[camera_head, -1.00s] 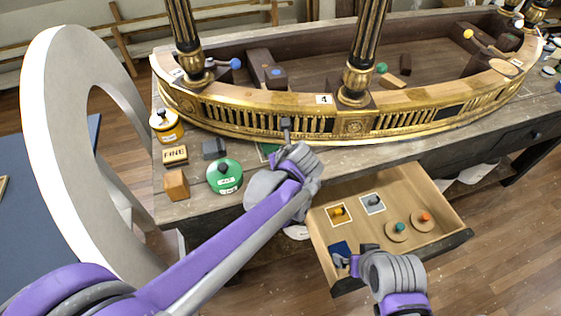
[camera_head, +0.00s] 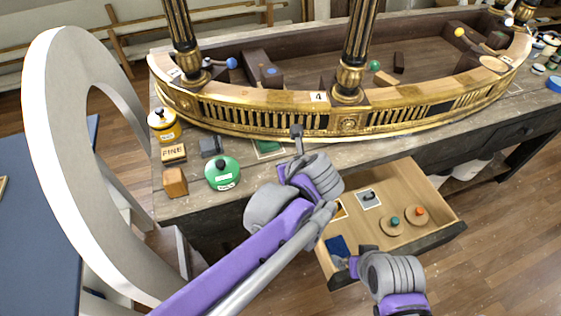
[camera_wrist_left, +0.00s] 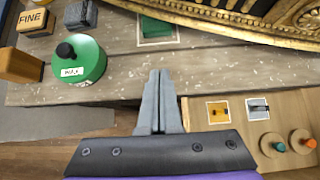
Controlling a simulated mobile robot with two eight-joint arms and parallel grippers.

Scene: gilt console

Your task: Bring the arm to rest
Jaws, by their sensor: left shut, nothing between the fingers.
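My left gripper (camera_head: 297,134) is shut and empty, above the front edge of the bench by the gilt console (camera_head: 348,124). In the left wrist view its two fingers (camera_wrist_left: 160,76) are pressed together with nothing between them. They are over the bench edge, right of a green round tin (camera_wrist_left: 86,62) and left of the open drawer. My right gripper (camera_head: 346,262) is low over the drawer's near left corner, beside a dark blue pad (camera_head: 338,246); whether its jaws are open cannot be seen.
The open drawer (camera_head: 440,196) holds pads and round discs with knobs. On the bench stand a green tin (camera_head: 222,174), a yellow tin (camera_head: 164,124), a FINE block (camera_head: 174,153), a grey block (camera_head: 211,146) and a wooden block (camera_head: 175,182). A white ring-shaped frame (camera_head: 45,130) rises at left.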

